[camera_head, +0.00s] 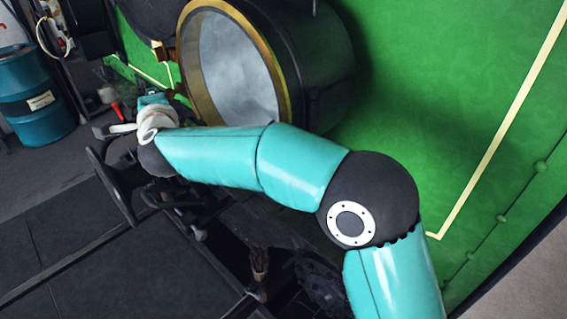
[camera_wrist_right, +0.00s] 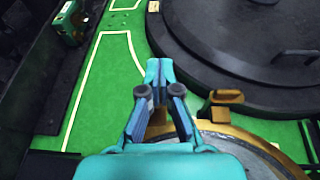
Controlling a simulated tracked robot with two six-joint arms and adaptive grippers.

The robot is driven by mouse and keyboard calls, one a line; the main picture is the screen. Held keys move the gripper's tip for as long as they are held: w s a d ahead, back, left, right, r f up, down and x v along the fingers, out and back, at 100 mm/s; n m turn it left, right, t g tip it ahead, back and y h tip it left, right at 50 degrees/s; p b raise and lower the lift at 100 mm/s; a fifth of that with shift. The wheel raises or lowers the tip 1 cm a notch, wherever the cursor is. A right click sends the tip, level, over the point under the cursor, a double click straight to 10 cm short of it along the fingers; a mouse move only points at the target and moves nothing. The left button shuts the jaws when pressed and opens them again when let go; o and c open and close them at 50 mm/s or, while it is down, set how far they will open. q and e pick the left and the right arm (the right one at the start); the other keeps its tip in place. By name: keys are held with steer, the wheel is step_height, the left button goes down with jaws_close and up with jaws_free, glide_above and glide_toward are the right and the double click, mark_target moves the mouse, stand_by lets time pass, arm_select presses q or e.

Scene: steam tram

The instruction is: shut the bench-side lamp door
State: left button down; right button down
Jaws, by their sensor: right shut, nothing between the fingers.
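The lamp is a black drum (camera_head: 318,55) on the green tram front in the head view. Its round door (camera_head: 287,70) has a brass rim and a grey glass and sits at the drum's front; I cannot tell whether a gap is left. My right gripper (camera_head: 152,97) is left of the door's lower edge, partly hidden behind my wrist. In the right wrist view my right gripper (camera_wrist_right: 158,72) is shut and empty, its tips beyond the brass rim (camera_wrist_right: 268,150), seen at lower right. A brass catch (camera_wrist_right: 222,100) stands beside the fingers. My left gripper is out of view.
A large black round door (camera_wrist_right: 245,45) fills the wrist view's upper right. Bare green panel (camera_wrist_right: 105,85) lies left of my fingers. A blue drum (camera_head: 38,98) stands at far left in the head view. A dark round buffer (camera_head: 112,186) is below my gripper.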

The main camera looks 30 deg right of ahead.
steer(key=s+a+b, duration=0.1)
steer(key=s+a, duration=0.4)
steer(key=a, duration=0.7)
steer(key=w+d+f+n+g+y, duration=0.1)
steer(key=w+d+f+n, duration=0.2)
steer(key=f, duration=0.7)
steer(key=d+f+n+g, duration=0.2)
steer(key=d+f+n, duration=0.25)
steer(key=f, duration=0.65)
steer(key=s+d+f+n+g, duration=0.2)
steer(key=s+d+f, duration=0.15)
steer(key=f, duration=0.45)
steer(key=s+d+f+n+g, duration=0.1)
steer(key=s+d+f+g, duration=0.2)
steer(key=f, duration=0.5)
steer(key=s+d+f+n+g+y, duration=0.1)
steer(key=s+d+f+n+g, duration=0.15)
steer(key=s+f, duration=0.45)
steer(key=s+d+f+n+g+y, duration=0.1)
steer(key=s+d+f, duration=0.2)
steer(key=s+f, duration=0.3)
steer(key=s+d+f+n+g, duration=0.1)
steer(key=s+f+g, duration=0.1)
steer(key=s, duration=0.7)
steer(key=s+d+f+n+g+y, duration=0.1)
steer(key=s+f+g, duration=0.2)
steer(key=s, duration=0.7)
